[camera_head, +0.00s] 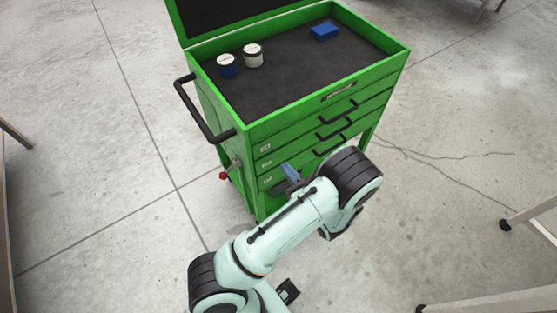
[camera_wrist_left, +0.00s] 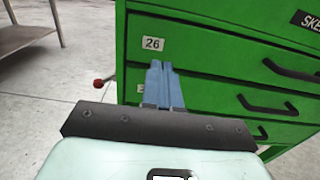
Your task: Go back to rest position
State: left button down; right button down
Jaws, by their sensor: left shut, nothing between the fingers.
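My left gripper (camera_wrist_left: 165,85) shows in the left wrist view, its two blue fingers shut together with nothing between them. In the head view my left arm comes up from the bottom, and the blue gripper tip (camera_head: 291,173) shows in front of the drawers. My right gripper is not in view. A green tool cabinet (camera_head: 255,134) stands just beyond the left gripper; its drawer front also fills the right of the left wrist view (camera_wrist_left: 200,50). Whether the fingers touch the cabinet cannot be told.
A black side handle (camera_head: 203,117) juts out left. A metal table (camera_wrist_left: 22,38) stands at far left.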

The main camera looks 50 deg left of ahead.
pick_arm(q)
jog(key=d, duration=0.5)
jog(key=shift+s+d+f, duration=0.1)
jog(key=shift+d, duration=0.1)
